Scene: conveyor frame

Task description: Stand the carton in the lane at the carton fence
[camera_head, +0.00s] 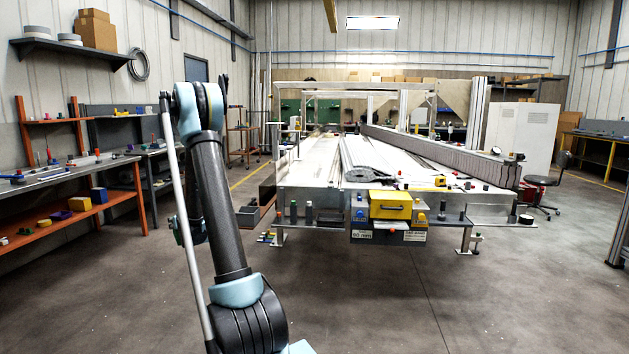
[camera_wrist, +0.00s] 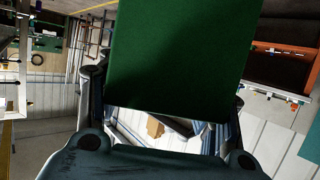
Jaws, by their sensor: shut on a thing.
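A plain green box (camera_wrist: 182,55), which I take to be the carton, fills the upper middle of the wrist view. My gripper (camera_wrist: 166,108) is shut on it, with a dark finger on either side. The box's far end runs out of the picture. In the head view my arm stands upright left of the conveyor frame (camera_head: 310,200), and neither the box nor the fingers can be made out clearly. Long pale lanes run back along the frame. A long grey ribbed wall (camera_head: 440,147) borders them on the right; I cannot tell whether it is the carton fence.
A yellow box (camera_head: 390,204) and small parts line the frame's near edge. A dark curved piece (camera_head: 370,174) lies on the near lanes. Orange-legged shelving (camera_head: 75,212) stands left, a stool (camera_head: 545,190) and white cabinet (camera_head: 520,135) right. The near floor is clear.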

